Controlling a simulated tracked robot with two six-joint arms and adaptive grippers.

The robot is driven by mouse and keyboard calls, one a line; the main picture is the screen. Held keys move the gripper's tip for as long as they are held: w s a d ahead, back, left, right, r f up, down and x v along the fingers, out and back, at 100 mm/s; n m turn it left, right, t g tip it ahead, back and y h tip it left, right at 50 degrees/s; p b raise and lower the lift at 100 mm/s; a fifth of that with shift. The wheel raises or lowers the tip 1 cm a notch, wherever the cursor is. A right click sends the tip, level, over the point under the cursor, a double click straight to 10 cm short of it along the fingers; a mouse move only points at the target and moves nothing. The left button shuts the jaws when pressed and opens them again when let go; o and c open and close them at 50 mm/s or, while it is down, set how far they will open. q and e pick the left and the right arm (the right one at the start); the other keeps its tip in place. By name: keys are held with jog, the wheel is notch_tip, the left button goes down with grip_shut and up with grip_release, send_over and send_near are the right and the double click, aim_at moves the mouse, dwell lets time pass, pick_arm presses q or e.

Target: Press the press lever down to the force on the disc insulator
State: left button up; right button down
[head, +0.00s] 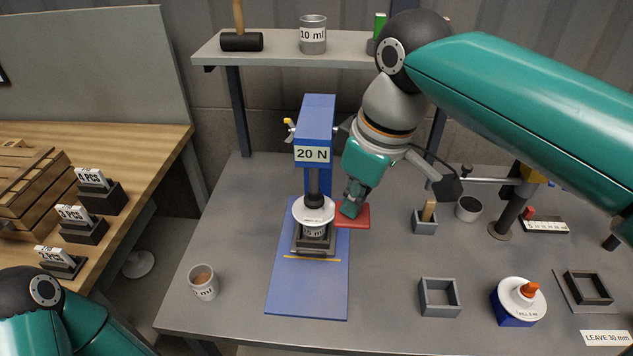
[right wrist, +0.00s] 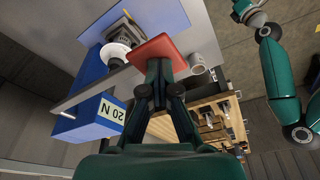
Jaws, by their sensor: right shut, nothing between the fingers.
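The blue press (head: 318,150) labelled "20 N" stands on a blue base plate near the middle of the table. Its dark ram comes down onto the white disc insulator (head: 312,211), which sits upright in a dark holder. A flat red pad (head: 358,217), apparently the press lever's end, lies just right of the disc; its link to the press is hidden. My right gripper (head: 349,208) is shut and empty, its fingertips at the pad. In the right wrist view the fingertips meet the red pad (right wrist: 160,50); contact is unclear. My left gripper (right wrist: 244,10) shows only small there.
A cup (head: 203,282) stands front left. A shelf (head: 275,48) is behind. The table's front middle is clear.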

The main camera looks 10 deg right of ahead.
jog(key=shift+f+b, duration=0.3)
jog(key=shift+f, duration=0.7)
dwell(0.4)
jog(key=shift+r, duration=0.1)
notch_tip(320, 180, up, 14)
jog(key=p, duration=1.2)
jog(key=shift+p, duration=0.3)
dwell(1.0)
